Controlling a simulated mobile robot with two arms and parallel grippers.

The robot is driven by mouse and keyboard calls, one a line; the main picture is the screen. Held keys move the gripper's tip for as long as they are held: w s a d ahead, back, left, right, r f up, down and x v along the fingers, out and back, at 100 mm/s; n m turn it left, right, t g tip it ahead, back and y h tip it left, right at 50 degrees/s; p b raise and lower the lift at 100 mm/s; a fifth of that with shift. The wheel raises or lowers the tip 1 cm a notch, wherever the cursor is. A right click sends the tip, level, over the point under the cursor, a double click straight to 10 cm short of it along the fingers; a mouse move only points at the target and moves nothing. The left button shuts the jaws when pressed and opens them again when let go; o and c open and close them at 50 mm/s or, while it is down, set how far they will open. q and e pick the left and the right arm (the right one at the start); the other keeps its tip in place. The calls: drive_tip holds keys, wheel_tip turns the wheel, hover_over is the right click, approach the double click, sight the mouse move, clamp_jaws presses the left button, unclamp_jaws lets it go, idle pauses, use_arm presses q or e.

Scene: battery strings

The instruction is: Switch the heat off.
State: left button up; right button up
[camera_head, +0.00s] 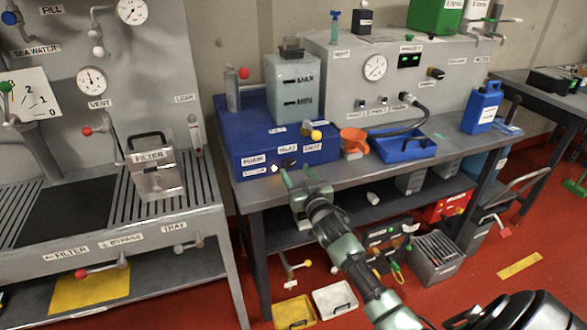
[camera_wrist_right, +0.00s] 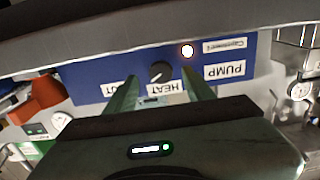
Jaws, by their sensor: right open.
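The blue unit (camera_head: 245,140) stands on the bench, with white labels and small controls on its front. In the right wrist view, which is upside down, a dark round knob (camera_wrist_right: 160,72) sits beside the HEAT label (camera_wrist_right: 165,88). A lit lamp (camera_wrist_right: 187,50) glows near the PUMP label (camera_wrist_right: 224,71); the lamp also shows in the head view (camera_head: 274,168). My right gripper (camera_head: 306,176) is open in front of the panel. In the wrist view its two fingers (camera_wrist_right: 162,95) stand either side of the HEAT label, with the knob between and beyond them. I cannot tell whether they touch it.
The bench edge (camera_head: 258,196) runs just below the panel. Boxes and tools crowd the floor and shelf below.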

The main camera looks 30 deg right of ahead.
sight(289, 162)
drive_tip(key=shift+x, duration=1.3)
clamp_jaws()
drive_tip(key=shift+n, duration=0.3)
drive_tip(key=n, duration=1.1)
drive_tip(key=shift+n, duration=0.4)
